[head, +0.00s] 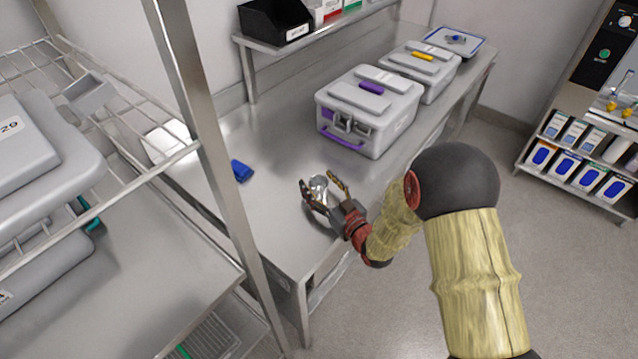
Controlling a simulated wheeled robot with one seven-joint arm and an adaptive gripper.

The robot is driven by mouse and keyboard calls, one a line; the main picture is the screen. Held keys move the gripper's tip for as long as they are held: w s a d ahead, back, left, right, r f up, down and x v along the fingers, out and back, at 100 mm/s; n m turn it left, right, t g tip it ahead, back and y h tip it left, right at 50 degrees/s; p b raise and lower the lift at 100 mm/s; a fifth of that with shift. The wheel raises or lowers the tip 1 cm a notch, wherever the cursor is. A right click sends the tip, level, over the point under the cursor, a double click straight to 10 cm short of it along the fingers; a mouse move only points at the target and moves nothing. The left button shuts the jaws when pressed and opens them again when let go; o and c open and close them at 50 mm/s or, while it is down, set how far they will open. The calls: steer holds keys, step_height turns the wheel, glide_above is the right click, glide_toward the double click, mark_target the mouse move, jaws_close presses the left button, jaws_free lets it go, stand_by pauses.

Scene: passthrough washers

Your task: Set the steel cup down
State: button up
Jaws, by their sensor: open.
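The steel cup (318,187) is small and shiny, at the front edge of the steel bench (272,238). It appears to stand on the bench, though its base is partly hidden by my gripper. My gripper (324,189) reaches in from the right, low over the bench top. Its fingers are open, one on each side of the cup. I cannot tell whether a finger still touches the cup.
A grey case with a purple handle (386,127) stands behind the cup, with a yellow-tagged case (418,72) and a blue-rimmed tray (455,40) beyond. A blue item (241,171) lies to the left. A wire rack (95,125) borders the bench's left side.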

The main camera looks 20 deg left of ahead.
steer(key=shift+s+d+r, duration=0.1)
steer(key=shift+d+r, duration=0.05)
steer(key=p+v, duration=0.2)
steer(key=v, duration=0.9)
steer(key=shift+s+d, duration=0.25)
